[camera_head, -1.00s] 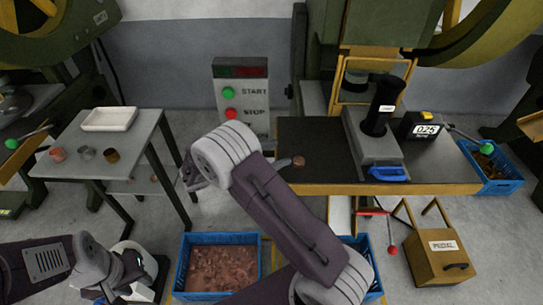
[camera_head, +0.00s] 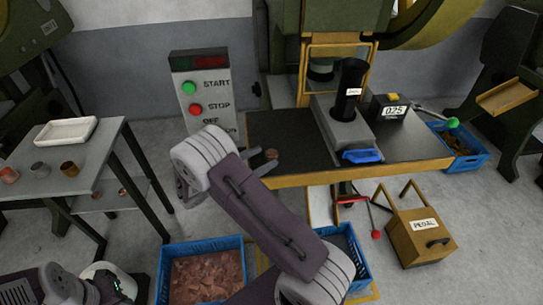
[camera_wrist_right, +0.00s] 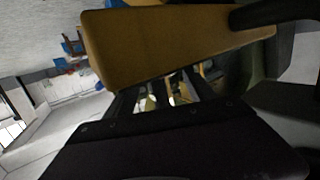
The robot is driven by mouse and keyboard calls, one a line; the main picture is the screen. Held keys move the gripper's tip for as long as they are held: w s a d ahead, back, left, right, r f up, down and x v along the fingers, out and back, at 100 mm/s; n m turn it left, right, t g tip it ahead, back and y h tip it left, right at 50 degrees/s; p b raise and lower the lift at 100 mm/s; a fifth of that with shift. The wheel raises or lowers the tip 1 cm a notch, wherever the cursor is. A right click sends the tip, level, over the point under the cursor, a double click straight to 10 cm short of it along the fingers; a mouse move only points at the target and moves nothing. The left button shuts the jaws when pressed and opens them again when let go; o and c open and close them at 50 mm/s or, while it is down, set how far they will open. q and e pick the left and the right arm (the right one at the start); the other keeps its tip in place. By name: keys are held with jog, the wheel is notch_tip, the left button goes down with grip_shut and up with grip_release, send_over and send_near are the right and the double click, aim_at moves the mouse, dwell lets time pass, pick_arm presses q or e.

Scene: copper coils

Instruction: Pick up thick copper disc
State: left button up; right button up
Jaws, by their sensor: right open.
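A small brown copper disc (camera_head: 271,154) lies near the left end of the dark press table (camera_head: 285,129). My right gripper (camera_head: 262,160) is at that end of the table, largely hidden behind my wrist. Its grey fingertips show close to the disc, open; whether they touch it I cannot tell. In the right wrist view a yellow-brown board (camera_wrist_right: 170,45) fills the upper middle, and the disc cannot be made out. My left gripper (camera_head: 112,287) is at the bottom left, partly cut off, and its jaws are unclear.
A grey side table (camera_head: 60,185) at left holds a white tray (camera_head: 65,132) and small metal cylinders (camera_head: 69,168). A START/STOP panel (camera_head: 202,95) stands behind. A blue crate of copper scrap (camera_head: 205,275) is below the press table. A blue-handled fixture (camera_head: 362,156) stands right of the disc.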

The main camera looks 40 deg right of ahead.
jog(key=shift+w+d+f, duration=0.1)
jog(key=shift+d+f, duration=0.05)
jog(key=shift+d, duration=0.85)
grip_shut()
jog(key=shift+r, duration=0.55)
jog(key=r, duration=0.1)
jog(key=r+p, duration=0.1)
jog(key=s+r, duration=0.1)
jog(key=r, duration=0.1)
jog(key=shift+d, duration=0.35)
jog(key=s+d+r+p, duration=0.1)
jog(key=s+d+r, duration=0.5)
jog(key=s, duration=0.2)
jog(key=shift+d, duration=0.4)
